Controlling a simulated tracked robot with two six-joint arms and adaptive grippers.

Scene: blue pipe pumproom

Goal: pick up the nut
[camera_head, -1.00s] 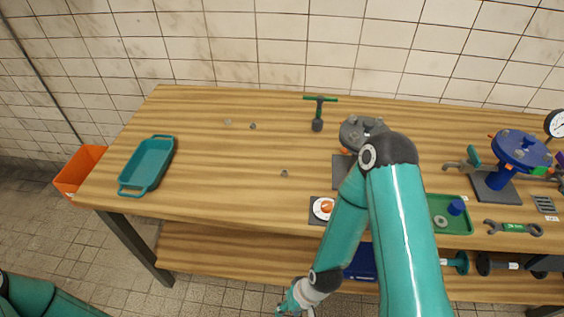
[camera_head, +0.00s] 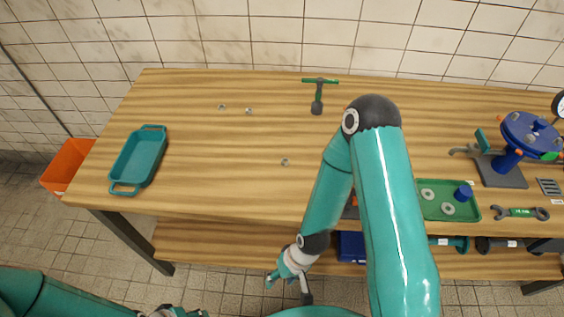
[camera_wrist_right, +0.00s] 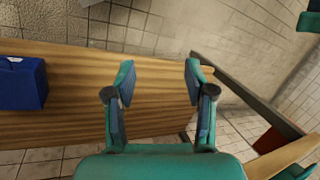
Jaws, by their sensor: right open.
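Three small grey nuts lie apart on the wooden bench in the head view: one nut (camera_head: 285,162) near the middle, and two farther back, a left one (camera_head: 222,106) and a right one (camera_head: 248,111). The pictures do not show which of them is meant. My right gripper (camera_head: 288,288) hangs in front of the bench's front edge, away from the nuts. In the right wrist view it (camera_wrist_right: 159,72) is open and empty, with the lower shelf behind it. My left gripper (camera_head: 178,312) is partly cut off at the bottom edge; its jaws are unclear.
A teal tray (camera_head: 113,188) stands at the bench's left, beside an orange bin (camera_head: 62,168) on the floor. A green-handled tool (camera_head: 318,95) lies at the back. A blue box (camera_wrist_right: 44,84) sits on the lower shelf.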

